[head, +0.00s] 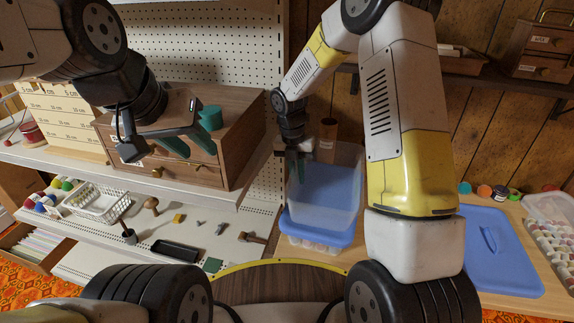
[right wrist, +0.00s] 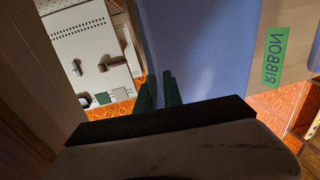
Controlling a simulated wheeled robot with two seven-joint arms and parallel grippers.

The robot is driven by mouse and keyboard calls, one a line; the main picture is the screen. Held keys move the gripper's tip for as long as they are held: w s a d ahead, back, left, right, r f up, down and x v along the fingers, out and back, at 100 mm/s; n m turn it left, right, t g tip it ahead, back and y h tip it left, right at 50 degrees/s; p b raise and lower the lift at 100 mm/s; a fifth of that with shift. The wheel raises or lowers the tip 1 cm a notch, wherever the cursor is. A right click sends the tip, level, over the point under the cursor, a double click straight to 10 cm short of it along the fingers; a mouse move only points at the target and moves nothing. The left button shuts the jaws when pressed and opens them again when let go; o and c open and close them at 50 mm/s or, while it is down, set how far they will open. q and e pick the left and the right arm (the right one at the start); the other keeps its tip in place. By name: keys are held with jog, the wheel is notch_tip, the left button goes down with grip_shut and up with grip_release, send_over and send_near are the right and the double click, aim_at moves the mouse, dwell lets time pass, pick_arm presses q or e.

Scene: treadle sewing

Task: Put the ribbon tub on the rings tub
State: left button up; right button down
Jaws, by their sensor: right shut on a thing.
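The ribbon tub (head: 335,190) is a clear tub with a blue inside, upright at the middle of the head view. Its green RIBBON label (right wrist: 275,56) shows in the right wrist view. My right gripper (head: 297,165) is shut on the tub's left rim; its green fingers (right wrist: 160,92) also show in the wrist view. Directly below is a second clear tub with a blue lid (head: 300,232), likely the rings tub; its label is not visible. I cannot tell whether the two tubs touch. My left gripper (head: 190,148) is open and empty before the wooden drawer cabinet.
A blue lid with a handle (head: 490,240) lies on the counter at right, beside a clear tub of small items (head: 552,235). The wooden drawer cabinet (head: 240,135) stands on the left shelf. A white basket (head: 97,203) and small tools lie on the lower shelf.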

jog(key=shift+f, duration=0.45)
jog(key=shift+w+d, duration=0.1)
jog(key=c, duration=1.5)
grip_release()
